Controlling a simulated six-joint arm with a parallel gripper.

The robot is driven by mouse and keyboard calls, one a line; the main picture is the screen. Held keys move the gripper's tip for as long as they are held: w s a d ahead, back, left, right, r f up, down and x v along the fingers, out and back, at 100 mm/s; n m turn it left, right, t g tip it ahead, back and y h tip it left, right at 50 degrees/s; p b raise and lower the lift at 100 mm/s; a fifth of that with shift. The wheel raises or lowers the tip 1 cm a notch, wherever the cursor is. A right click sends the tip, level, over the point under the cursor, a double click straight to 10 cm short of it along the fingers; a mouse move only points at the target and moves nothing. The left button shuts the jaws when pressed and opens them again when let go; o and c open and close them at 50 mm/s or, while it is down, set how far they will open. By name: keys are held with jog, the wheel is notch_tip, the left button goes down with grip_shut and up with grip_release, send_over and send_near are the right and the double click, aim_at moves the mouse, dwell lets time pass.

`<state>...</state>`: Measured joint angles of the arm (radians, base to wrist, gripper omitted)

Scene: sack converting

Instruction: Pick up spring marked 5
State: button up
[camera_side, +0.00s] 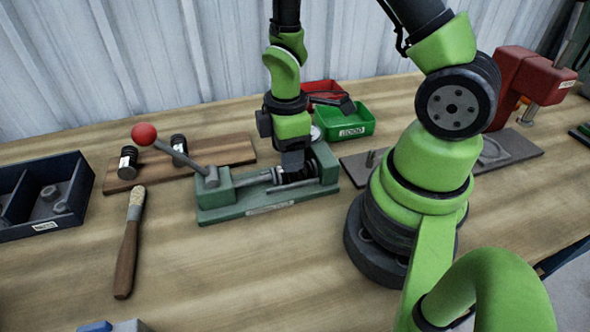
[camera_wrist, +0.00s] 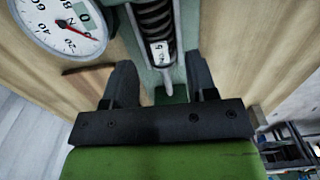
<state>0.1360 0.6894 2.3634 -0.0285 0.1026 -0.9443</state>
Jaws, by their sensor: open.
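A black coil spring (camera_wrist: 156,18) lies in the green lever fixture, seen in the wrist view with a small white label (camera_wrist: 160,53) whose mark I cannot read surely. In the side view the dark spring (camera_side: 323,163) sits at the fixture's right end, partly behind my gripper. My gripper (camera_wrist: 160,88) is open, its two dark fingers apart on either side of the fixture's rod line. The gripper (camera_side: 293,168) is low over the fixture in the side view. Two more black pieces with white labels, one at left (camera_side: 128,162) and one at right (camera_side: 179,149), rest on a wooden board.
The green fixture (camera_side: 262,207) has a red-knobbed lever (camera_side: 144,134). A dial gauge (camera_wrist: 64,22) stands beside it. A green bin (camera_side: 345,122) and red bin (camera_side: 320,88) are behind. A brush (camera_side: 128,245) and dark blue bin (camera_side: 72,170) are left. The front table is mostly clear.

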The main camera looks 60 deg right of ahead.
jog(key=shift+f, duration=2.15)
jog(key=c, duration=0.9)
grip_shut()
jog(key=shift+r, duration=0.15)
jog(key=shift+r, duration=3.4)
